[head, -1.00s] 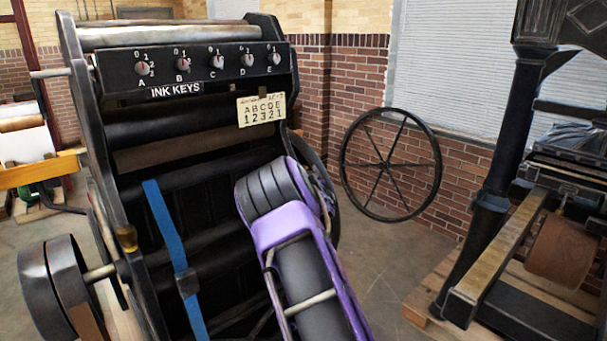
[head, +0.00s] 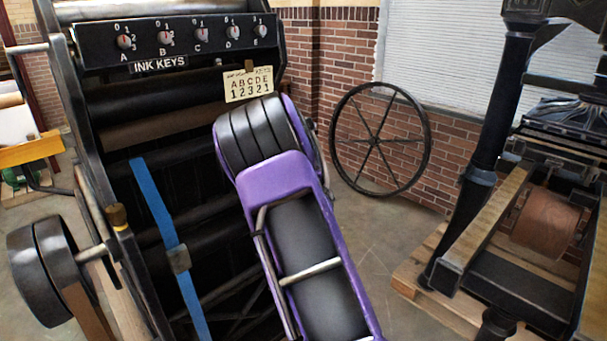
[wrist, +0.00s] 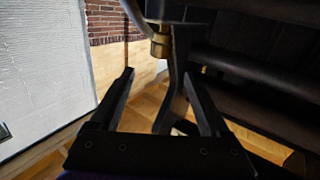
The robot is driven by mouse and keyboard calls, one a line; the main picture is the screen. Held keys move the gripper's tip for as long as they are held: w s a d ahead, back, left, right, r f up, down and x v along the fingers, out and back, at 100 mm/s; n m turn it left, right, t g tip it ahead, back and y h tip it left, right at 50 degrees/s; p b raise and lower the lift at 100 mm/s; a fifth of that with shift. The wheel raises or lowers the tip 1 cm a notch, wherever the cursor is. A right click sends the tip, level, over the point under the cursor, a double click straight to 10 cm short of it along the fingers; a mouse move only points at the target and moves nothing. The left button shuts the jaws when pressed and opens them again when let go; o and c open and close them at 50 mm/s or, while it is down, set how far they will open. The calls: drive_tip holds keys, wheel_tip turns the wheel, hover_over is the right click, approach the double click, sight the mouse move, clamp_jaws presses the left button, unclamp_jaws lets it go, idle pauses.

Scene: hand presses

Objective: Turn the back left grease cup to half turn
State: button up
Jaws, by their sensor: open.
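A dark press with a panel marked INK KEYS (head: 175,38) stands at the left in the head view. A small brass cup (head: 118,216) sits on its near left side frame. In the wrist view a brass cup (wrist: 160,43) sits on a dark frame, just above and beyond the fingertips, with a curved pipe beside it. I cannot tell which of the press's cups this is, nor its turn mark. My gripper (wrist: 159,74) is open and empty, fingers apart on either side below the cup, not visibly touching it. My arm hides the gripper in the head view.
A tag (head: 248,85) hangs at the press's right, and a blue strap (head: 160,215) crosses its front. A spoked wheel (head: 380,140) stands by the brick wall. Another press (head: 485,180) is at the right on a pallet. Some floor between is clear.

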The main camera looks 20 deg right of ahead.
drive_tip(key=s+a, duration=0.1)
drive_tip(key=s, duration=0.6)
drive_tip(key=shift+s+a, duration=0.2)
drive_tip(key=shift+s, duration=0.2)
drive_tip(key=shift+w, duration=0.1)
